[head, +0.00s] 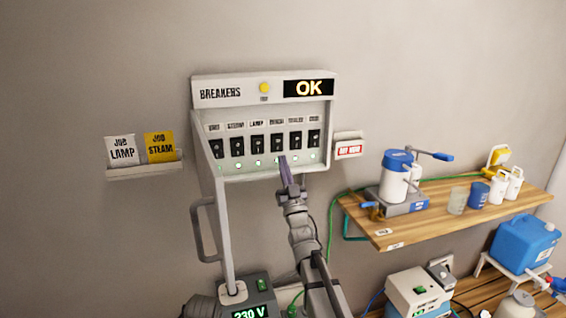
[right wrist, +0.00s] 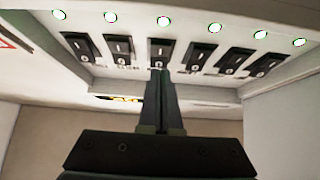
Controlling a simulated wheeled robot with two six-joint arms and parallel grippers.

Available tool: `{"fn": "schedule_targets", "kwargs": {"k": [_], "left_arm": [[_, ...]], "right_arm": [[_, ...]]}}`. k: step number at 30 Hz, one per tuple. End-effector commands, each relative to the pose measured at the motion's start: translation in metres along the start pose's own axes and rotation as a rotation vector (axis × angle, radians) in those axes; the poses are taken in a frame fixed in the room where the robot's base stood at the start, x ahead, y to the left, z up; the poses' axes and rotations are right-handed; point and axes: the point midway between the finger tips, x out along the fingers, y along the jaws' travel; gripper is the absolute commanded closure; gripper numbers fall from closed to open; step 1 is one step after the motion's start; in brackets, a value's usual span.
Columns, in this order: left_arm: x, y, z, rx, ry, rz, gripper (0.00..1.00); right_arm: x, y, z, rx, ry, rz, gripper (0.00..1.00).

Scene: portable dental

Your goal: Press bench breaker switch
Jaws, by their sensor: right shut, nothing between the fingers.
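The breaker panel (head: 264,91) hangs on the wall, with an "OK" display and a row of several black rocker switches. The bench breaker switch (head: 277,143) is fourth from the left, under a label that seems to read BENCH. My right gripper (head: 285,162) is shut and empty, its tips just below this switch. In the right wrist view, the shut fingers (right wrist: 159,74) reach the edge of one black switch (right wrist: 161,50), likely the same one. I cannot tell whether they touch it. My left gripper is not in view.
Neighbouring switches (head: 256,143) sit close on both sides, with lit indicator lamps below. A handle (head: 203,230) sticks out at the panel's lower left. A small red-lettered sign (head: 348,149) is at its right. A wooden shelf (head: 400,236) with containers stands farther right.

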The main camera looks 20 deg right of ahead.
Motion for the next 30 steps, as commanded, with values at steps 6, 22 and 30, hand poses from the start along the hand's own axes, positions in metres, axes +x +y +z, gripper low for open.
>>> {"fn": "schedule_targets", "kwargs": {"k": [6, 22, 30], "left_arm": [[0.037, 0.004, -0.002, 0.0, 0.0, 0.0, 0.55], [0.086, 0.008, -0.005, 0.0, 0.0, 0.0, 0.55], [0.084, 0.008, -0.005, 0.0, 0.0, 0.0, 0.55]], "right_arm": [[-0.043, -0.002, 0.013, 0.0, 0.0, 0.0, 1.0], [-0.1, -0.001, 0.029, 0.001, 0.0, 0.0, 1.0], [-0.099, -0.001, 0.028, 0.001, 0.0, 0.0, 1.0]]}}
